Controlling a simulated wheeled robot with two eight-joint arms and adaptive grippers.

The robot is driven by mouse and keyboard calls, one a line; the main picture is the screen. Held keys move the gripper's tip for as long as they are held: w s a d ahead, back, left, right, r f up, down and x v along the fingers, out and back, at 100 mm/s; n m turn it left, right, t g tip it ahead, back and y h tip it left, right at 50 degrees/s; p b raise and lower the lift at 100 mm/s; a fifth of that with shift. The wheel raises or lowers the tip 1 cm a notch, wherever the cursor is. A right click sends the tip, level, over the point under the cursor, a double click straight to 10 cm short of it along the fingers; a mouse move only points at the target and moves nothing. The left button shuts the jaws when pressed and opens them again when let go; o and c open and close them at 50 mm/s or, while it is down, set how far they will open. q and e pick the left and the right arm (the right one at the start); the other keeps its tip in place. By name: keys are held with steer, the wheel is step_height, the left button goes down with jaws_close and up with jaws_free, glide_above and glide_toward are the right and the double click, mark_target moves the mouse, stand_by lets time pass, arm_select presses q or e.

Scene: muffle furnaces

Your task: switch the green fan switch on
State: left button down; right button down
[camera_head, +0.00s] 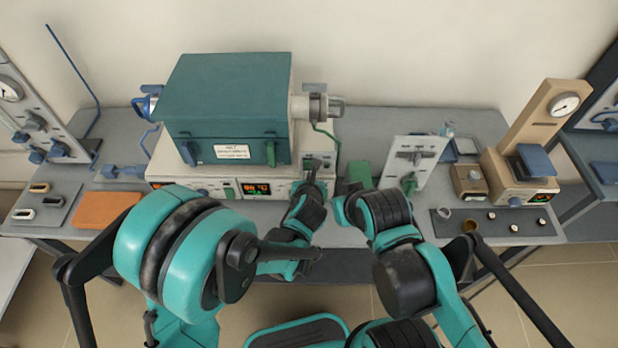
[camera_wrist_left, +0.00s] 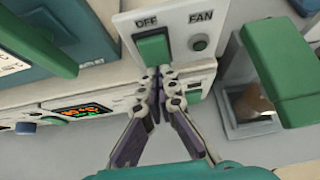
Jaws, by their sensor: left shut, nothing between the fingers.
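The green fan switch (camera_wrist_left: 153,48) shows in the left wrist view as a rocker on a white panel (camera_wrist_left: 190,22) marked OFF and FAN. A small round grey-green indicator (camera_wrist_left: 199,42) sits to its right. My left gripper (camera_wrist_left: 158,72) is shut and empty, its fingertips at the lower edge of the switch; I cannot tell if they touch it. In the head view my left gripper (camera_head: 312,172) is at the right front of the furnace and hides most of the switch. My right arm is in view, but its gripper's fingers are not.
The teal furnace (camera_head: 225,105) stands on a white base with a lit display (camera_head: 256,189). A green block (camera_head: 358,173) and a white panel (camera_head: 412,160) stand to the right. A balance-like device (camera_head: 520,180) is further right. An orange pad (camera_head: 105,209) lies left.

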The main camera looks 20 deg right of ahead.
steer(key=shift+s+r+p, duration=0.35)
steer(key=shift+p, duration=0.1)
stand_by(0.4)
